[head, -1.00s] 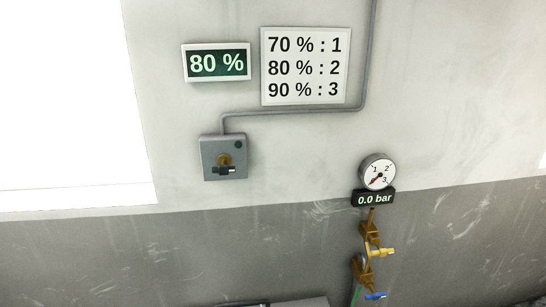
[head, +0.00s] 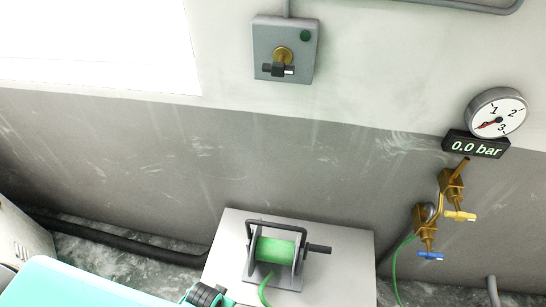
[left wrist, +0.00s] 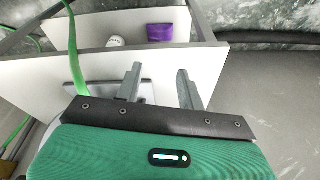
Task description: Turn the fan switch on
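The fan switch is a grey wall box (head: 285,50) with a brass hub, a dark handle (head: 277,70) and a dark green lamp (head: 305,35) at its upper right. The handle lies roughly crosswise with its pale end to the right. Nothing touches the box. My left gripper (left wrist: 158,84) shows in the left wrist view with its two grey fingers apart and nothing between them. It is over a white cabinet, away from the switch. My right gripper is in neither current view.
A hose reel (head: 277,249) with green hose stands on a white cabinet (head: 350,265) below the switch. At right are a gauge (head: 497,112), a "0.0 bar" display (head: 476,145) and brass valves with a yellow handle (head: 459,215) and a blue handle (head: 430,256). The wall between is bare.

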